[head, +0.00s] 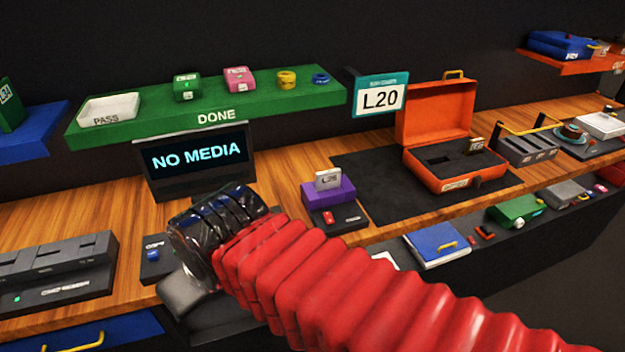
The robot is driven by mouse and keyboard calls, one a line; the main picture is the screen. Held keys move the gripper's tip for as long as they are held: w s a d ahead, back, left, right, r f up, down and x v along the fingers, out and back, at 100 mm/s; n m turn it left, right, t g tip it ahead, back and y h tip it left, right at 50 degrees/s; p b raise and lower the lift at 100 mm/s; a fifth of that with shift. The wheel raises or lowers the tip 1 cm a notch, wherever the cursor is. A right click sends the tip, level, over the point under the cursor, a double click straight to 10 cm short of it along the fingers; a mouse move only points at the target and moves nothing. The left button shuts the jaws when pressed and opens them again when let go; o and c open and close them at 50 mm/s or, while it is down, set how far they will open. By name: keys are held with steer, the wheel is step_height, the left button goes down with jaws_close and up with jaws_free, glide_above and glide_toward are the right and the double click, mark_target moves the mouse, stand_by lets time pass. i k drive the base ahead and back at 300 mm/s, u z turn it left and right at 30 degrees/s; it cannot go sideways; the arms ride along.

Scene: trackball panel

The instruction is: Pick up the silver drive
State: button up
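A small silver drive (328,179) with a printed label stands upright in a purple dock (330,194) on the wooden bench. Another small labelled piece (476,145) stands in the dark insert of the open orange case (455,178); I cannot tell whether it is a drive. My red ribbed arm reaches in from the lower right. My gripper (188,292) is at its far end, low over the bench front, left of the purple dock and apart from it. Its fingers are mostly hidden behind the dark wrist, and I cannot see whether they are open.
A monitor (197,160) reading "NO MEDIA" stands behind my wrist. A grey slotted unit (57,271) is at the left. A green "DONE" shelf (250,105) hangs above. A dark mat (372,200) lies under the orange case. A lower ledge holds a blue folder (436,244).

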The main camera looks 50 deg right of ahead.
mark_target(327, 178)
steer(key=z, duration=1.15)
steer(key=k, duration=0.6)
steer(key=z, duration=0.45)
steer(key=i, duration=0.5)
steer(key=u, duration=0.1)
